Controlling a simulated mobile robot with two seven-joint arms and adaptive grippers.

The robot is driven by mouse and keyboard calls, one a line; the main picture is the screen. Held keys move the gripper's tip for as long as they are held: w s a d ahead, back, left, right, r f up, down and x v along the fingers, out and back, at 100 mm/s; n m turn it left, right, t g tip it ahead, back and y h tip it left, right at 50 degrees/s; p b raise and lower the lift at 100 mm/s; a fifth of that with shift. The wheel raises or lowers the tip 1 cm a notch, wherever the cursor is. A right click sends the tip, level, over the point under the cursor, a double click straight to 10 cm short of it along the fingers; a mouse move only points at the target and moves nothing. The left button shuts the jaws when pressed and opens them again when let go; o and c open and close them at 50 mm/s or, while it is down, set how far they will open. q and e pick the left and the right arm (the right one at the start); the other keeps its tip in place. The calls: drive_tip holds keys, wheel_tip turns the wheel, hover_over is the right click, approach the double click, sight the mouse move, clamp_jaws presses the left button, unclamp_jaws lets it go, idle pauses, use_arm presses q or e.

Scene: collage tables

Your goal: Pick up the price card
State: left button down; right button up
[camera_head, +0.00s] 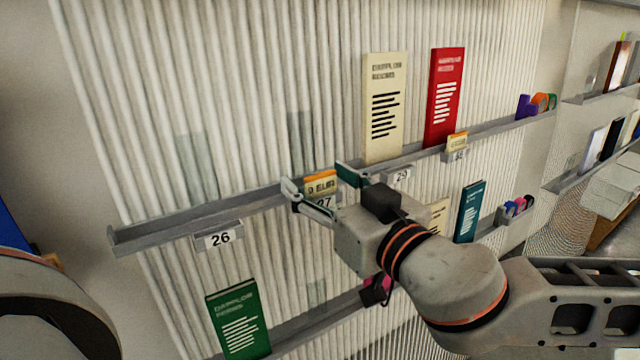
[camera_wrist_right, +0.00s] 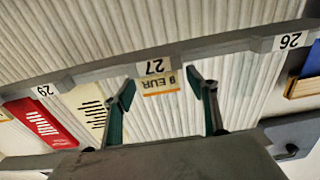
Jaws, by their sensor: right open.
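The price card (camera_head: 321,184) is cream with an orange top band and the text "9 EUR". It stands at the front of the upper shelf rail, just above the number 27 label. In the right wrist view the price card (camera_wrist_right: 159,84) appears upside down. My right gripper (camera_head: 317,179) is open, with one finger on each side of the card. In the wrist view the gripper (camera_wrist_right: 163,84) shows a gap between each finger and the card. My left gripper is not in view; only part of my left arm shows at the lower left.
The shelf rail (camera_head: 160,232) runs across the ribbed wall, with label 26 (camera_head: 220,239) to the left. A cream booklet (camera_head: 382,110) and a red booklet (camera_head: 444,98) stand to the right, near another price card (camera_head: 457,141). A green booklet (camera_head: 238,318) stands below.

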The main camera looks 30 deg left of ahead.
drive_tip(key=c, duration=0.9)
